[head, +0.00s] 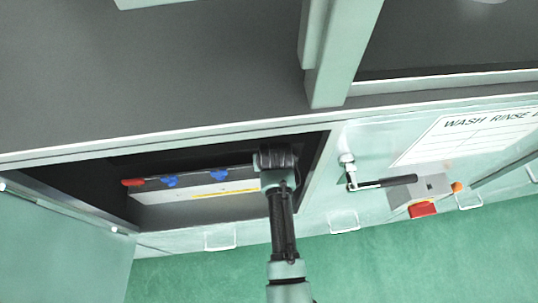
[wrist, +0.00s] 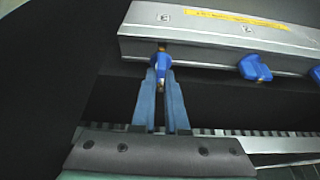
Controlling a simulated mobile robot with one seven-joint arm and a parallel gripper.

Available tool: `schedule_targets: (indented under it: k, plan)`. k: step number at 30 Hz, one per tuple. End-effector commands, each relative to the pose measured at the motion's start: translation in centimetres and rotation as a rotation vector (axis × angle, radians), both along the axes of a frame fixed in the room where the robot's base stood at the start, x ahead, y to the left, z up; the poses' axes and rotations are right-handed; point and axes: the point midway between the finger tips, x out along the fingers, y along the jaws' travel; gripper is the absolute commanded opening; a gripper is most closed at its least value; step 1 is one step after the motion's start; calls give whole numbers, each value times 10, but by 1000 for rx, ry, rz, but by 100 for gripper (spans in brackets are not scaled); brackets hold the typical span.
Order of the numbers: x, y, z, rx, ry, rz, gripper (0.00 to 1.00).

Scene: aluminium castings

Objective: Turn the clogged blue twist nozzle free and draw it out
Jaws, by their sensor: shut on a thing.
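In the wrist view my gripper (wrist: 160,76) is shut on a blue twist nozzle (wrist: 160,60) at the lower edge of a silver spray bar (wrist: 205,38). The nozzle's wing lies in line with my fingers, and a small orange-brown part shows between it and the bar. I cannot tell whether it is still seated. In the head view my arm and wrist reach into the open bay and hide the gripped nozzle; the bar (head: 200,189) shows to their left.
Another blue nozzle (wrist: 253,68), its wing turned sideways, sits right of my fingers; a further one (wrist: 316,74) is at the edge. In the head view a red end piece (head: 132,182) is on the bar's left. The bay's right wall (head: 317,165) is close to my wrist.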

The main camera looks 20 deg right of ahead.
Motion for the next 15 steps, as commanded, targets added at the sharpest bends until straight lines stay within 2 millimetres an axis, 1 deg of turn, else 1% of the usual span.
schedule_targets:
  k: [3, 12, 15]
  plan:
    - [0, 0, 3, 0, 0, 0, 0]
    - [0, 0, 3, 0, 0, 0, 0]
    - [0, 0, 7, 0, 0, 0, 0]
